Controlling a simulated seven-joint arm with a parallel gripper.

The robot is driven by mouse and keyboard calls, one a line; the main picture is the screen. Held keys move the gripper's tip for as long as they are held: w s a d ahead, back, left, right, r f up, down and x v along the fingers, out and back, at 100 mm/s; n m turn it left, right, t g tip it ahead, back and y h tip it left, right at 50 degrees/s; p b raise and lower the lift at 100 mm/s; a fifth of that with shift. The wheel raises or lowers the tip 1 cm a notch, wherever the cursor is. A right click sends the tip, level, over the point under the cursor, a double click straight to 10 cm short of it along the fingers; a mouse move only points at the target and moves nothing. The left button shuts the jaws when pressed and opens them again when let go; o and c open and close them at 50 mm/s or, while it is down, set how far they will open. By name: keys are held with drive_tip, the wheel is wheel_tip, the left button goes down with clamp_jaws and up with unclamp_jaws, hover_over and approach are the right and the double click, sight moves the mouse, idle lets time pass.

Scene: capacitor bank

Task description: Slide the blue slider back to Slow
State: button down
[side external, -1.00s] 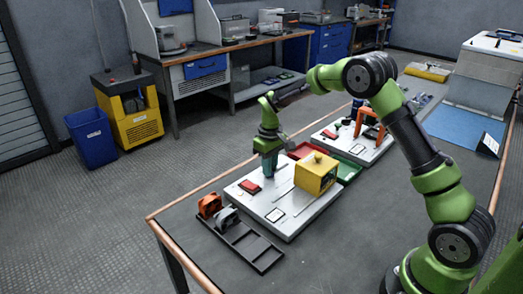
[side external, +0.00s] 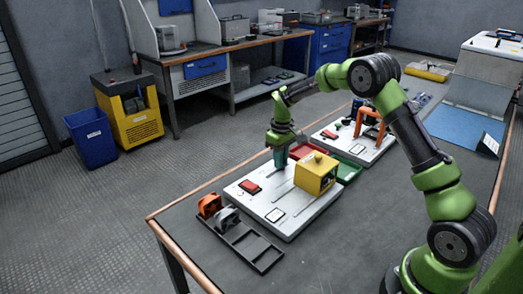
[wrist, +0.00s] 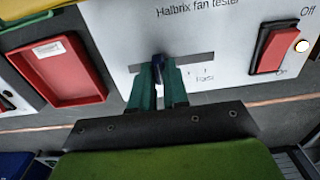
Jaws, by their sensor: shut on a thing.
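The blue slider (wrist: 158,66) stands in a straight slot (wrist: 198,60) on the white fan tester panel (wrist: 225,22), which is printed "Halbrix fan tester". In the wrist view the slider is left of the slot's middle, with bare slot on its right. A small printed label, too blurred to read surely, lies below the slot's right part. My gripper (wrist: 158,82) has its teal fingers shut on the slider. In the side view my gripper (side external: 281,160) reaches down to the panel's far edge and hides the slider.
A red rocker switch (wrist: 273,47) marked Off and On is right of the slot. A yellow box (side external: 317,173) stands on the same panel. A red tray (wrist: 62,70) lies beside it. A black rack (side external: 252,245) with orange and grey parts is in front.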

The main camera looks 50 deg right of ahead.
drive_tip(key=shift+d, duration=1.65)
drive_tip(key=c, duration=1.3)
unclamp_jaws()
drive_tip(key=shift+r, duration=0.1)
drive_tip(key=shift+r, duration=3.45)
